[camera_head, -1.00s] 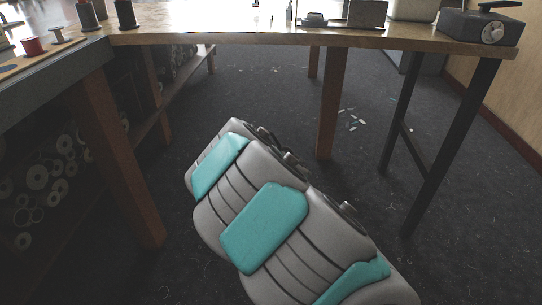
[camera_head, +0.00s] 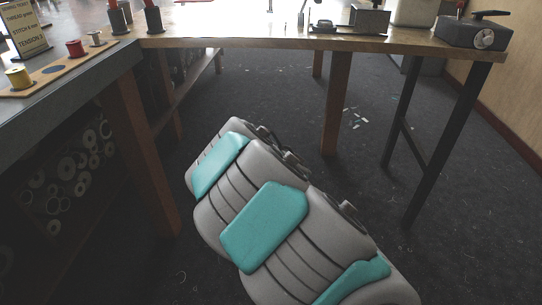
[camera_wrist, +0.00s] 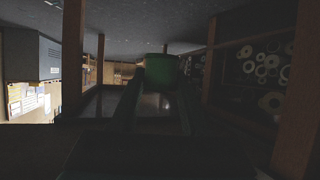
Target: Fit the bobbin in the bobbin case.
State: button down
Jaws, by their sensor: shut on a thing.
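A green round piece (camera_wrist: 162,70), which looks like a bobbin, sits between the fingertips of my gripper (camera_wrist: 160,84) in the wrist view. The gripper is shut on it, and the wrist view is dark. My gripper does not show in the head view, where only my grey and teal arm fills the lower middle. I cannot pick out the bobbin case for sure; small metal parts (camera_head: 322,27) stand on the far table (camera_head: 235,43).
A wooden board (camera_head: 52,77) on the left bench bears a yellow spool (camera_head: 19,78), a red spool (camera_head: 75,48) and a pale spool (camera_head: 95,38). A sign (camera_head: 28,33) stands behind it. A dark machine (camera_head: 474,32) is at right. Table legs (camera_head: 335,105) flank open carpet.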

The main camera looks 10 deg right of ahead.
notch_tip(320, 180, up, 2)
jog(key=shift+r+p, duration=0.1)
jog(key=shift+p, duration=0.55)
